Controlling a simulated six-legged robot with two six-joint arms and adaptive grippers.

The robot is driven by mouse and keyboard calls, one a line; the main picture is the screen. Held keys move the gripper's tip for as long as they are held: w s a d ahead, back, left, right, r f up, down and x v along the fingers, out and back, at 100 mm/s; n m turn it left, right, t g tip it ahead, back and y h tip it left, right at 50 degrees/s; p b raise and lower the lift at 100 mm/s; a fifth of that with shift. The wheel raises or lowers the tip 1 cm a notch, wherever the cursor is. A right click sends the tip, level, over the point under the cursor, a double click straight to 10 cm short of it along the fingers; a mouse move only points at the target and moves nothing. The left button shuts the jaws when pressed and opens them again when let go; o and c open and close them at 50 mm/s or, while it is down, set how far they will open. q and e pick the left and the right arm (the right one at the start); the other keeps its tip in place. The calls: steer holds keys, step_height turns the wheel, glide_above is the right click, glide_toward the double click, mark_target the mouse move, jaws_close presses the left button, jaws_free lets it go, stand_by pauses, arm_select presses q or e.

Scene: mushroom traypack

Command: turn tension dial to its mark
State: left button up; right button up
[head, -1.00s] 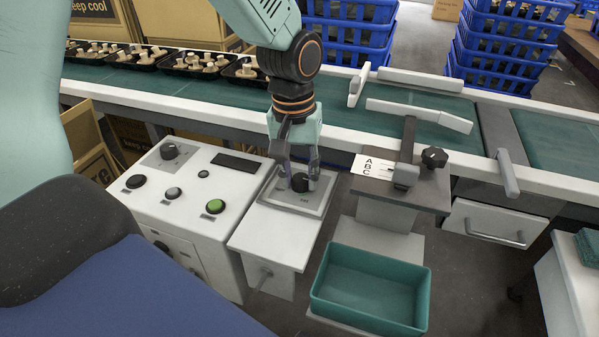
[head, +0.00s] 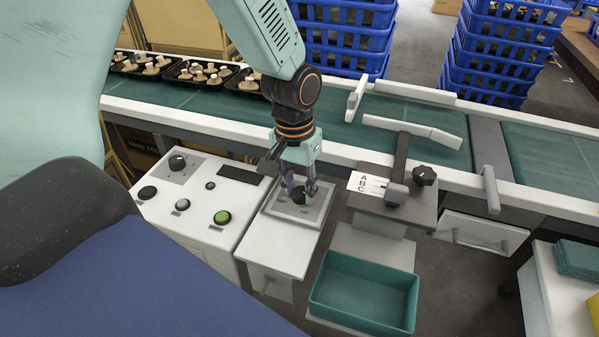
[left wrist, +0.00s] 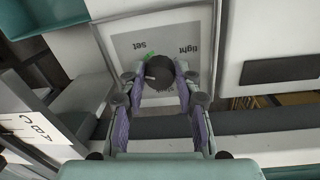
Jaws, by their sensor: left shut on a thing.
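The tension dial is a small black knob (head: 299,193) on a grey plate (head: 316,213) atop a white stand. My left gripper (head: 299,190) comes down on it from above, one finger on each side, shut on the knob. In the left wrist view the dark round knob (left wrist: 159,76) sits between the fingertips (left wrist: 160,82). I cannot tell whether pointer and mark line up exactly. My right gripper is not in view.
A white control panel (head: 200,235) with a green button (head: 222,217) stands left of the dial. A stand with an ABC card (head: 365,184) and black knob (head: 425,175) is on the right. A teal bin (head: 365,292) sits in front; the conveyor (head: 350,133) runs behind.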

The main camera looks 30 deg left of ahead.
mark_target(298, 188)
arm_select(q)
steer(key=m+p, duration=0.4)
steer(key=p, duration=0.2)
steer(key=shift+r, duration=0.2)
steer(key=shift+w+f+m+p, duration=0.15)
steer(key=shift+m+p, duration=0.9)
steer(key=shift+m, duration=0.75)
steer(key=o, duration=1.1)
steer(key=shift+o, duration=0.2)
step_height(298, 188, up, 12)
steer(key=shift+a, duration=0.35)
